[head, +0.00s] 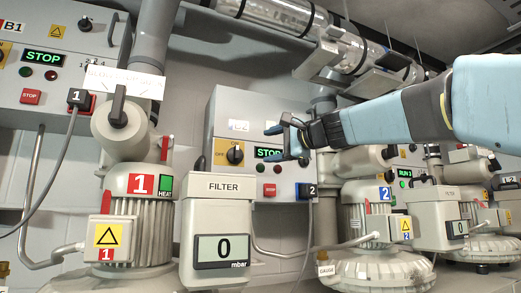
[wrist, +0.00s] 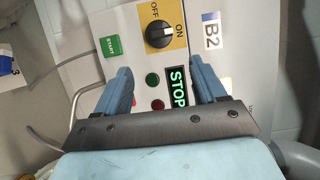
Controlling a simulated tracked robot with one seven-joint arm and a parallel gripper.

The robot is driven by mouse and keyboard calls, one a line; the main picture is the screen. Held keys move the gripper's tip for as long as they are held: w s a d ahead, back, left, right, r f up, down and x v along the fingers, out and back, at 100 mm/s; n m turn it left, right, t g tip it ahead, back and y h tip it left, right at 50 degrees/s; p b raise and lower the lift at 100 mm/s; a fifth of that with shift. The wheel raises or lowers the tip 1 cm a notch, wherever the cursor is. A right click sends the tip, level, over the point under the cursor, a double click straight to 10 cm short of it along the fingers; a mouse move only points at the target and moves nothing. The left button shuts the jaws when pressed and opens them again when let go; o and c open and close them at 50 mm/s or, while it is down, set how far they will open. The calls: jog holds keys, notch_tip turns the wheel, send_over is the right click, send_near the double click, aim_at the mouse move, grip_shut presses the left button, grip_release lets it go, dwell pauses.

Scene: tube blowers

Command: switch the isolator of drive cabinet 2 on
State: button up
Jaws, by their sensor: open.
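Drive cabinet 2 (head: 225,115) is the grey box in the middle of the head view. The wrist view shows its B2 label (wrist: 213,30). Its isolator, a round black knob (wrist: 160,31) on a yellow plate marked OFF and ON, also shows in the head view (head: 235,155). I cannot tell for sure which mark the knob points to. The cabinet's display (wrist: 178,87) reads STOP in green. My gripper (wrist: 160,67) is open and empty, its fingers over the panel with the knob beyond their tips. In the head view it (head: 280,144) is right of the knob.
A green START button (wrist: 111,46) and two lamps are close to the knob. Cabinet B1 (head: 75,75) stands at the left, also showing STOP. The filter housing (head: 220,215) and blowers 1 (head: 150,205) and 2 (head: 365,215) stand below. A pipe (head: 290,20) runs overhead.

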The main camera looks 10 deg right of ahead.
jog(key=shift+v, duration=1)
jog(key=shift+f, duration=0.1)
jog(key=s+d+f+n+g+h, duration=0.3)
jog(key=s+f, duration=0.4)
jog(key=f, duration=0.8)
jog(key=s+d+f+n+g+h, duration=0.2)
jog(key=s+f, duration=0.6)
jog(key=f, duration=0.8)
jog(key=s+d+f+n+g+h, duration=0.3)
jog(key=s+d+f+n+h, duration=0.2)
jog(key=f, duration=1.1)
jog(key=s+h, duration=0.1)
jog(key=s, duration=0.1)
jog(key=shift+s+d+g, duration=0.3)
jog(key=shift+s, duration=0.1)
